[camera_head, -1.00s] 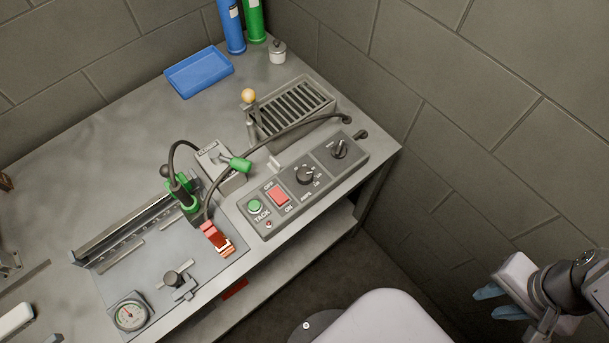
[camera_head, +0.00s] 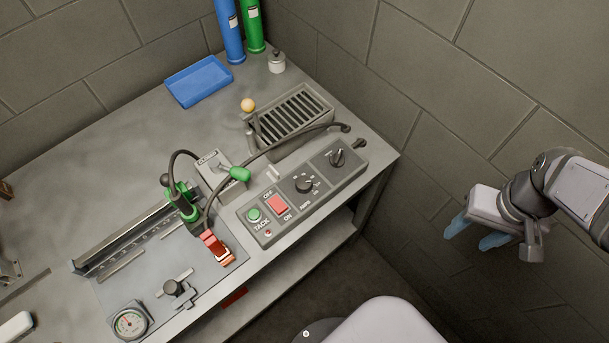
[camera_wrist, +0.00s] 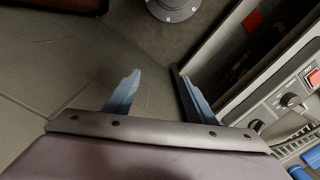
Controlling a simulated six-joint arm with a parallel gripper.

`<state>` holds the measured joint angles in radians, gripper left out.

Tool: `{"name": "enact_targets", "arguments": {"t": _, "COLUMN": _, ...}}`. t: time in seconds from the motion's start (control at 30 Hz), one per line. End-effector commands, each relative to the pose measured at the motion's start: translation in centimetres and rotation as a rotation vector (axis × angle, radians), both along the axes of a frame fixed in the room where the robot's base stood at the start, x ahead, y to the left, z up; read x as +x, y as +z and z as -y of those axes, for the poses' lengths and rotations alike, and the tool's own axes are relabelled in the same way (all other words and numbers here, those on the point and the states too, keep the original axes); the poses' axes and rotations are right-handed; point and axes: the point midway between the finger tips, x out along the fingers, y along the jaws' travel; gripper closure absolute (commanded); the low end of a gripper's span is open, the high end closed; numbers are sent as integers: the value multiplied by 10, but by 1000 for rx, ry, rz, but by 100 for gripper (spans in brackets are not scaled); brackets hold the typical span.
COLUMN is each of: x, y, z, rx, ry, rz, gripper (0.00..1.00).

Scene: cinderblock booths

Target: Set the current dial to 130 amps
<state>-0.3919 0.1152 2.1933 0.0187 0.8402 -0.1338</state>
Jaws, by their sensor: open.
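The grey control box (camera_head: 268,237) lies along the front right edge of the bench. Its middle panel carries the black amps dial (camera_head: 304,184), with white marks around it that are too small to read. A second black knob (camera_head: 338,157) sits on the right panel. The red on/off switch (camera_head: 278,204) and green tack button (camera_head: 254,215) are to the left. My gripper (camera_head: 472,235) is open and empty, with blue fingers, off the bench to the right, apart from the box. In the wrist view my gripper (camera_wrist: 157,92) is open, and a dial (camera_wrist: 289,100) shows at right.
The block wall (camera_head: 460,110) stands close on the right.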

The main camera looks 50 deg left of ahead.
Motion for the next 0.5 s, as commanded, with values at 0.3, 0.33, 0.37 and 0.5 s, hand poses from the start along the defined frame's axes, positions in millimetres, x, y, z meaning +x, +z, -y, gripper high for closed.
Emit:
{"name": "enact_targets", "arguments": {"t": 0.3, "x": -23, "y": 7, "z": -195, "rx": 14, "ry": 610, "rz": -19, "gripper": 50}}
{"name": "enact_targets", "arguments": {"t": 0.33, "x": -32, "y": 7, "z": -212, "rx": 15, "ry": 663, "rz": -22, "gripper": 50}}
{"name": "enact_targets", "arguments": {"t": 0.37, "x": -41, "y": 7, "z": -228, "rx": 16, "ry": 713, "rz": -24, "gripper": 50}}
{"name": "enact_targets", "arguments": {"t": 0.5, "x": -84, "y": 5, "z": -287, "rx": 20, "ry": 915, "rz": -31, "gripper": 50}}
